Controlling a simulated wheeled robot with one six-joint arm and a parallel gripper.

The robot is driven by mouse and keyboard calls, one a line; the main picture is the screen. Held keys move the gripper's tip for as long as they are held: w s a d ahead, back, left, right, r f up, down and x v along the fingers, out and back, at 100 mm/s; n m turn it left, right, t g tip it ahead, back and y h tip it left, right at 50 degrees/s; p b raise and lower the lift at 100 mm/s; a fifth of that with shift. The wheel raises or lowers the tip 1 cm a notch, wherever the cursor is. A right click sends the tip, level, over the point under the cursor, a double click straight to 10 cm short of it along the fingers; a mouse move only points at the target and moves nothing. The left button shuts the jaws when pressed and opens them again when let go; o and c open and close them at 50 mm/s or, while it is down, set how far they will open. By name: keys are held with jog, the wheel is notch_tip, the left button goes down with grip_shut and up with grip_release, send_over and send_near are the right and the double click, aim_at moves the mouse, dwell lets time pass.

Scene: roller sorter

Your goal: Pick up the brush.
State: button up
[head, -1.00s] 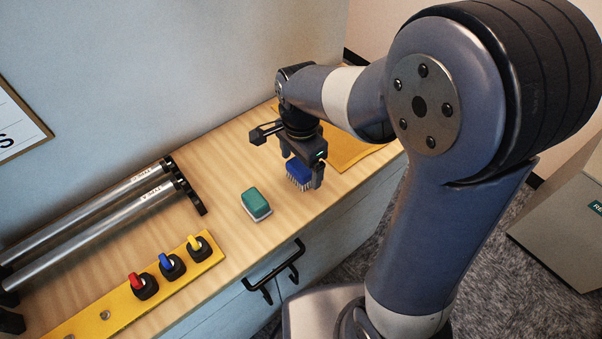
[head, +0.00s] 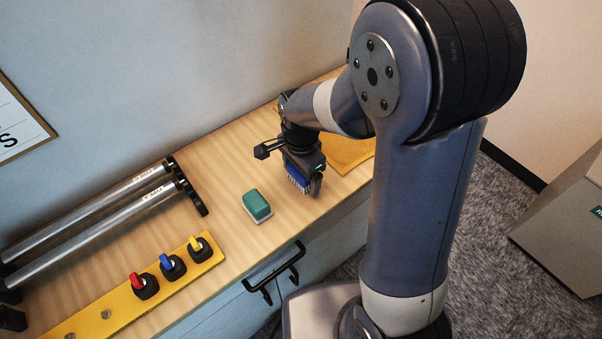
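The brush (head: 296,179) has a blue back and pale bristles pointing down, and is at the middle of the wooden counter. My gripper (head: 303,178) points down over it, with one finger showing close against the brush's right side. The other finger is mostly hidden behind the brush and gripper body. I cannot tell whether the fingers press on the brush or only stand around it. The bristle ends appear at or very near the counter top.
A green-topped block (head: 256,204) lies just left of the brush. Metal rollers (head: 100,215) and a yellow strip (head: 118,308) with red, blue and yellow switches are farther left. A yellow mat (head: 346,152) lies behind my gripper. A black handle (head: 277,273) sticks out at the counter's front.

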jog(key=c, duration=0.9)
jog(key=shift+r, duration=0.1)
jog(key=shift+c, duration=0.2)
notch_tip(320, 180, up, 10)
jog(key=shift+f, duration=0.1)
jog(key=o, duration=0.4)
jog(key=shift+c, duration=1.5)
